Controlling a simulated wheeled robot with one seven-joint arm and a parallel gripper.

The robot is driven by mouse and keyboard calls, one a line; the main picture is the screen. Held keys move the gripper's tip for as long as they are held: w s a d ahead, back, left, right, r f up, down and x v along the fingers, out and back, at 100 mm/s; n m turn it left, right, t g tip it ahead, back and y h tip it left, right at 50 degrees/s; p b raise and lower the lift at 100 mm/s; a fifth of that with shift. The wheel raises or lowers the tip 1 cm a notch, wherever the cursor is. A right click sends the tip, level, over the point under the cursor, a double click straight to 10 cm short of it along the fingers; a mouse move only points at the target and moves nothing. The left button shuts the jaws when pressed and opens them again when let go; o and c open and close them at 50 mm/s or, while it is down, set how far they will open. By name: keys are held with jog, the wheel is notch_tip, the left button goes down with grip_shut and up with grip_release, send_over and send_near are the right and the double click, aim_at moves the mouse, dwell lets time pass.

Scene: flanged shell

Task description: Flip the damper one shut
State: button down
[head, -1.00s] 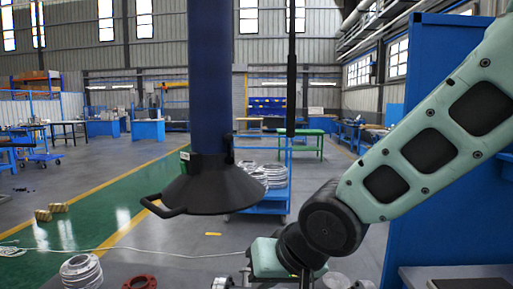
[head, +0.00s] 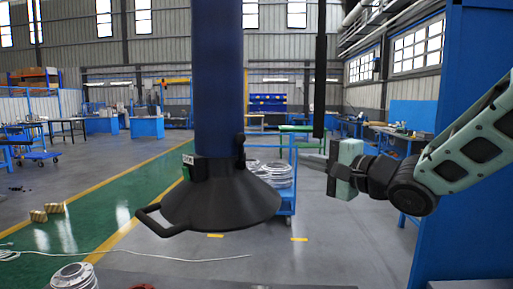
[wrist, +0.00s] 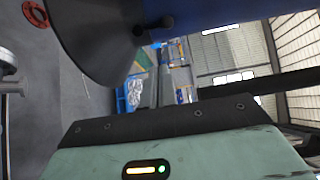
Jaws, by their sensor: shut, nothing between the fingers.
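A dark blue duct (head: 218,80) hangs in the middle of the head view and ends in a black flared hood (head: 222,200). A small black lever (head: 240,150) stands upright on the right side of the duct, just above the flare; I take it for the damper handle. It shows in the wrist view as a black knob (wrist: 154,26) beside the hood (wrist: 100,40). My gripper (head: 304,157) is to the right of the hood, pointing left, apart from the lever. Its thin grey fingers (wrist: 160,85) are together and empty.
A black vertical rod (head: 320,70) hangs near my gripper, on its upper side. A loop handle (head: 155,220) sticks out of the hood's left rim. A blue cart with pale coiled parts (head: 275,175) stands behind. A tall blue panel (head: 470,230) is at right.

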aim_at(240, 148)
jog(key=p+x, duration=0.7)
jog(key=x, duration=1.3)
